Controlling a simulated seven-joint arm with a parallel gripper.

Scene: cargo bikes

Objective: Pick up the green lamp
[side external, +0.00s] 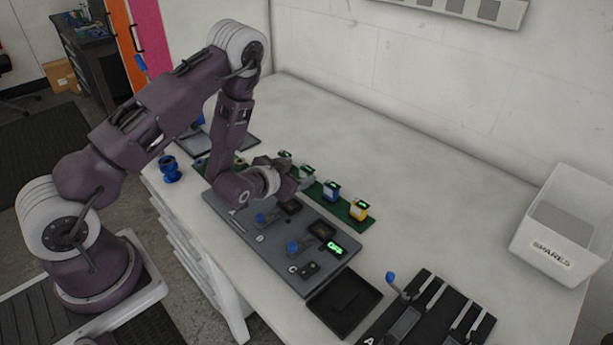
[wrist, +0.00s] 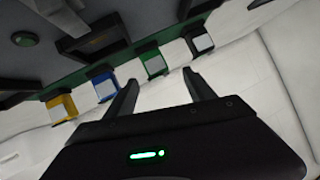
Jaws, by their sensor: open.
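The green lamp shows just beyond the gap between the fingertips. I cannot tell whether a finger touches it.
A blue lamp (side external: 331,190) and a yellow lamp (side external: 358,209) share the green strip (side external: 345,217); another lamp (side external: 285,156) is at its far end. A grey board (side external: 285,262) with fixtures lies alongside. A SPARES bin (side external: 550,255) stands right. The table behind the strip is clear.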

